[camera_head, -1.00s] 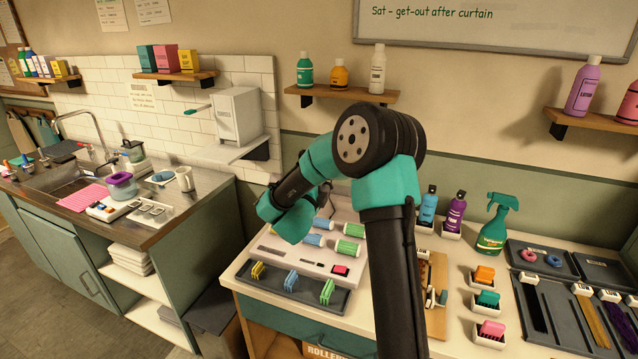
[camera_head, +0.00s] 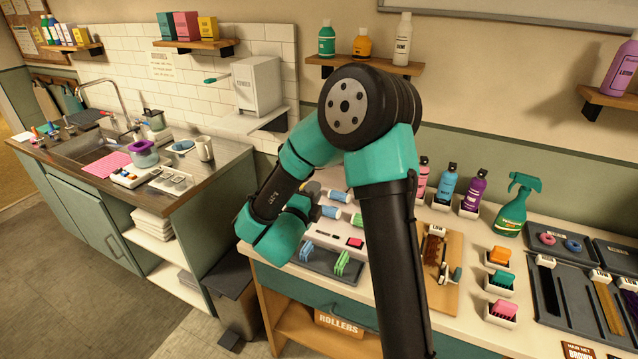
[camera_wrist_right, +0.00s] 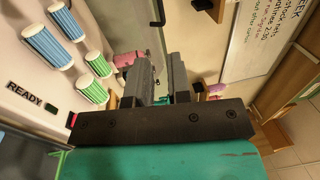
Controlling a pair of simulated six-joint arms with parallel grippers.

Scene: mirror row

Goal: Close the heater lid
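The roller heater (camera_head: 325,232) is a pale unit on the counter with blue and green rollers and a red switch. My arm hides its left part in the head view. In the right wrist view its white top (camera_wrist_right: 22,100) lies at the left, with rollers and a "READY" label. I cannot clearly make out the lid; a pale panel (camera_wrist_right: 128,22) at the top of the wrist view may be part of it. My right gripper (camera_head: 318,200) is over the heater, partly hidden by its wrist. Its fingers (camera_wrist_right: 162,80) stand apart with nothing visibly held. My left gripper is out of view.
A tray with clips (camera_head: 325,262) lies in front of the heater. Bottles (camera_head: 448,186), a green spray bottle (camera_head: 511,210) and small brush holders (camera_head: 502,283) stand to the right. A white box (camera_head: 256,85) sits on a wall shelf behind. The sink counter (camera_head: 190,185) is at the left.

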